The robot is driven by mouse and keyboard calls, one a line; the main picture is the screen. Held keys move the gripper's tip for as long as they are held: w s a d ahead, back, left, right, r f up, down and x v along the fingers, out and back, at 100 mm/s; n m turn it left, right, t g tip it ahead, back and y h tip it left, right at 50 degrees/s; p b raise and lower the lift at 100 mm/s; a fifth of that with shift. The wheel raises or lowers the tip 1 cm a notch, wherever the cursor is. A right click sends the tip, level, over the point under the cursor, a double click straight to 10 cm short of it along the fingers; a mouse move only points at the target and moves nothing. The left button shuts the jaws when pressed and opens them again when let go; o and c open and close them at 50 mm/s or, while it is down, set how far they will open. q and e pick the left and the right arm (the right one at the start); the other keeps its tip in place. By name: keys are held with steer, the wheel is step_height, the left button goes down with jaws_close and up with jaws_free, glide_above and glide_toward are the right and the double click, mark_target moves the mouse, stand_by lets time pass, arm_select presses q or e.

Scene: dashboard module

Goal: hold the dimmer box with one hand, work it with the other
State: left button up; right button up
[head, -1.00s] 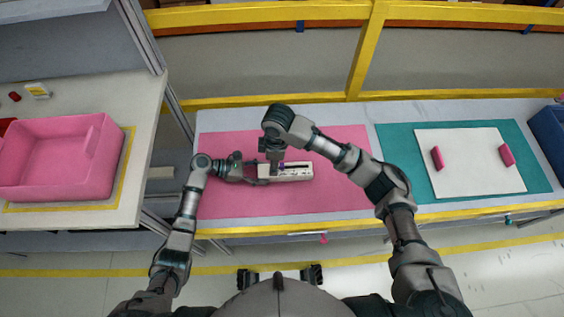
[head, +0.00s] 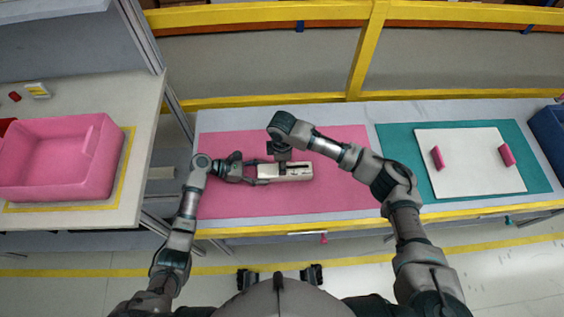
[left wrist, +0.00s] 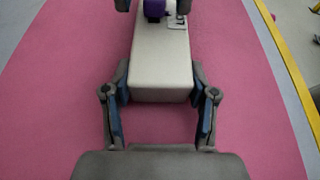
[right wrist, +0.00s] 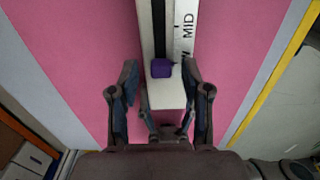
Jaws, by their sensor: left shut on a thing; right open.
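The dimmer box (head: 298,172), long and off-white with a dark slot, lies on the pink mat (head: 225,195). My left gripper (head: 257,172) is shut on its left end; in the left wrist view its fingers (left wrist: 161,85) press both sides of the box (left wrist: 162,70). A purple slider knob (right wrist: 161,68) sits at the near end of the slot in the right wrist view, beside a white strip lettered "MID". It also shows in the left wrist view (left wrist: 154,9). My right gripper (right wrist: 160,75) is open over the box, one finger either side of the knob. The head view hides the knob.
A teal mat (head: 395,150) with a white board (head: 465,180) and two pink blocks lies to the right. A pink bin (head: 60,185) stands on the left table. A blue bin (head: 550,130) is at the far right. The pink mat around the box is clear.

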mark_target(294, 167)
arm_select(q)
steer(key=shift+s+f, duration=0.1)
steer(key=shift+f, duration=0.1)
arm_select(e)
steer(key=shift+f, duration=0.3)
jaws_close()
steer(key=shift+d, duration=2.1)
jaws_free()
steer(key=shift+a, duration=0.1)
